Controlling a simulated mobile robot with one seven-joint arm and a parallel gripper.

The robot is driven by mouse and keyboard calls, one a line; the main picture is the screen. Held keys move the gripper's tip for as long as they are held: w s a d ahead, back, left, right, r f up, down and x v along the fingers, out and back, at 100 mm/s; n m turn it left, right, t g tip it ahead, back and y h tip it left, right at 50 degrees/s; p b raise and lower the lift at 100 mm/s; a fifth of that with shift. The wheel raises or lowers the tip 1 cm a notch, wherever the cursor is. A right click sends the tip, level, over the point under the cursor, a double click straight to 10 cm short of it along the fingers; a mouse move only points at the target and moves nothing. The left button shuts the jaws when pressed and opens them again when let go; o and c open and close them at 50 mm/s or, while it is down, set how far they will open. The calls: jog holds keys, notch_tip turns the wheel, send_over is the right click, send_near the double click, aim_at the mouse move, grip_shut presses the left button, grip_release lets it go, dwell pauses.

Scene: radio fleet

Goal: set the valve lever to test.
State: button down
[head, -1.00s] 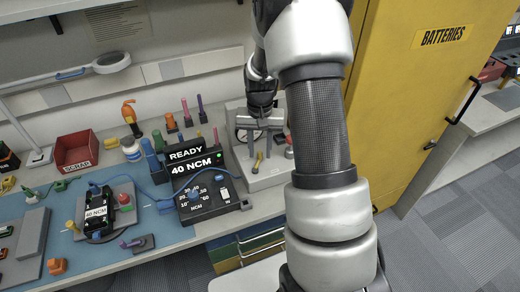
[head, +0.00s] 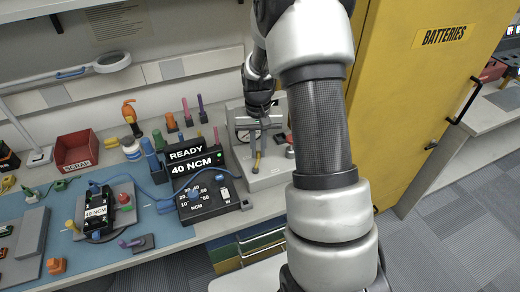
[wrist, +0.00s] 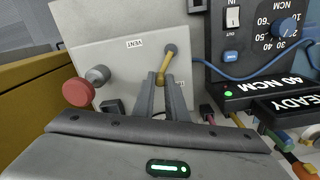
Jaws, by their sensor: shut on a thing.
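The valve lever is a short yellow bar (wrist: 165,65) on a grey panel in the wrist view, running from a round pivot at its upper end down between my fingers. My gripper (wrist: 163,82) is shut on the lever, one finger on each side. A VENT label (wrist: 134,43) is on the panel to the left of the pivot. Another label below the pivot is mostly hidden by my fingers and cannot be read in full. In the head view the lever (head: 257,162) shows below my gripper (head: 258,143), on the grey test unit (head: 270,180).
A red knob (wrist: 78,92) sticks out beside the lever in the wrist view. The black READY / 40 NCM controller (head: 208,200) stands left of the unit, with a blue cable. A yellow BATTERIES cabinet (head: 420,90) stands to the right.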

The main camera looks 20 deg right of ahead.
aim_at(253, 161)
jog(key=shift+w+a+n, duration=0.2)
jog(key=shift+a+n, duration=0.2)
jog(key=shift+n, duration=0.7)
jog(key=shift+w+a+n, duration=0.15)
jog(key=shift+a+n, duration=0.25)
jog(key=shift+n, duration=0.7)
jog(key=c, duration=1.8)
grip_release()
jog(key=shift+a, duration=0.1)
jog(key=shift+o, duration=0.2)
notch_tip(253, 161, up, 18)
jog(key=shift+f, duration=0.2)
